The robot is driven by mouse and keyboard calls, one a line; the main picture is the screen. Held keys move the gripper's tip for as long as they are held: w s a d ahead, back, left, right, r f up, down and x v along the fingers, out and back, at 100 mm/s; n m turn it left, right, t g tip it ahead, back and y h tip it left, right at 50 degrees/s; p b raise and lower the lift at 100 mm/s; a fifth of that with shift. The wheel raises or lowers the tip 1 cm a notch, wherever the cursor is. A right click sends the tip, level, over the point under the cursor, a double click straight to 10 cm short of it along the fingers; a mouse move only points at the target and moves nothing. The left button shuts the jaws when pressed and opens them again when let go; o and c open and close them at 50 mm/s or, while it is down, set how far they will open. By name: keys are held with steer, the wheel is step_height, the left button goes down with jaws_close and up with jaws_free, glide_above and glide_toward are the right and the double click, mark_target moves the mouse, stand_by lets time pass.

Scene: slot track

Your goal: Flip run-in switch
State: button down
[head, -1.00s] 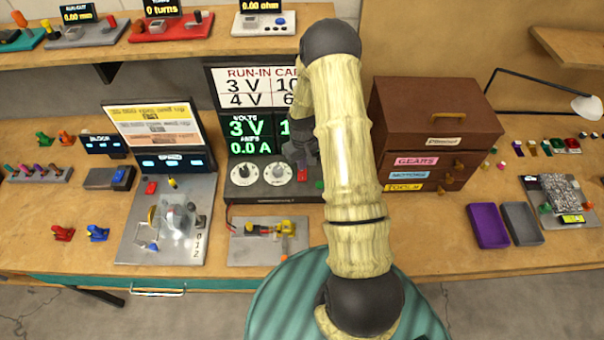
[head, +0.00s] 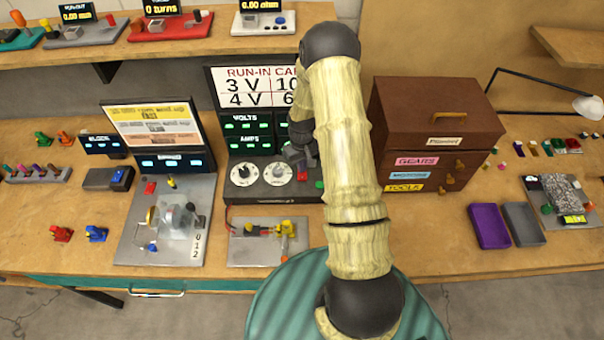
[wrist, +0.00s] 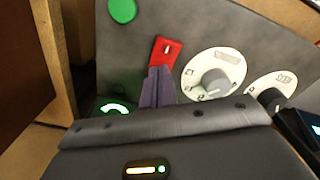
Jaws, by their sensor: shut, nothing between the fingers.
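The run-in station is a dark panel (head: 233,196) in the middle of the bench, with a screen above. It carries a red switch with a small white mark, which shows in the wrist view (wrist: 166,50). My gripper (wrist: 158,72) is shut and empty. Its fingertips are at the lower edge of the red switch in the wrist view; I cannot tell whether they touch it. In the head view my gripper (head: 303,165) is over the panel's right part, partly hidden by my arm. A green round button (wrist: 122,10) is beyond the switch.
Two white dials with knobs (wrist: 212,82) are beside the switch. A brown drawer cabinet (head: 430,135) stands close on the right. A metal plate with a small motor rig (head: 265,258) is in front of the panel. Another plate with a clear-domed device (head: 150,185) is at left.

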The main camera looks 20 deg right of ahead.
step_height(320, 180, up, 7)
steer(key=p, duration=0.4)
stand_by(0.5)
stand_by(0.4)
steer(key=s+a+r+t+b, duration=0.1)
steer(key=s+a+r, duration=0.25)
steer(key=r, duration=0.25)
steer(key=s+a+r+b, duration=0.2)
steer(key=s+a+r, duration=0.15)
steer(key=r, duration=0.35)
steer(key=s+a+r, duration=0.2)
steer(key=s, duration=0.3)
steer(key=s+a+r+m+t+b, duration=0.1)
steer(key=s+r, duration=0.2)
steer(key=s, duration=0.3)
steer(key=shift+a+t, duration=0.3)
steer(key=shift+a, duration=0.05)
steer(key=shift+s, duration=0.1)
